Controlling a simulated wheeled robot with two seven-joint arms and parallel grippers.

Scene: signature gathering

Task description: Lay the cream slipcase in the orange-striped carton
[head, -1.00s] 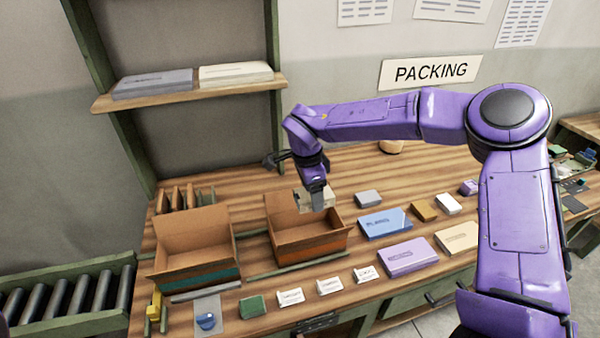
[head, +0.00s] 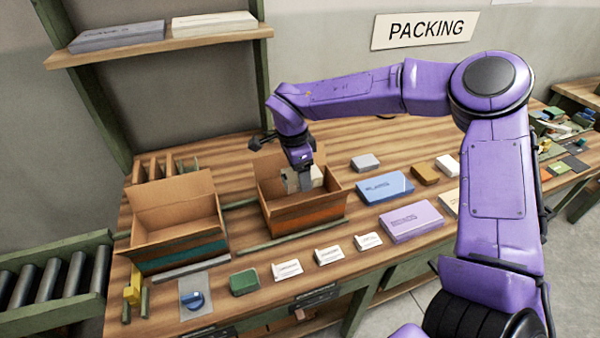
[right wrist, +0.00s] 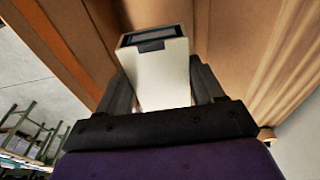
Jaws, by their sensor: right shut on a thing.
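My right gripper (head: 304,180) is shut on the cream slipcase (head: 290,182). It holds the slipcase inside the open top of the orange-striped carton (head: 305,219). The carton's near wall stands in front of them, and I cannot tell whether the slipcase touches the bottom. In the right wrist view the slipcase (right wrist: 163,80) is between the two fingers, with cardboard walls around it. My left gripper is not in view.
A teal-striped carton (head: 180,252) stands open to the left. Blue (head: 385,188) and lilac (head: 411,223) boxes lie to the right. Several small cards and a green block (head: 244,283) lie along the front. A shelf (head: 160,46) with two flat boxes is behind.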

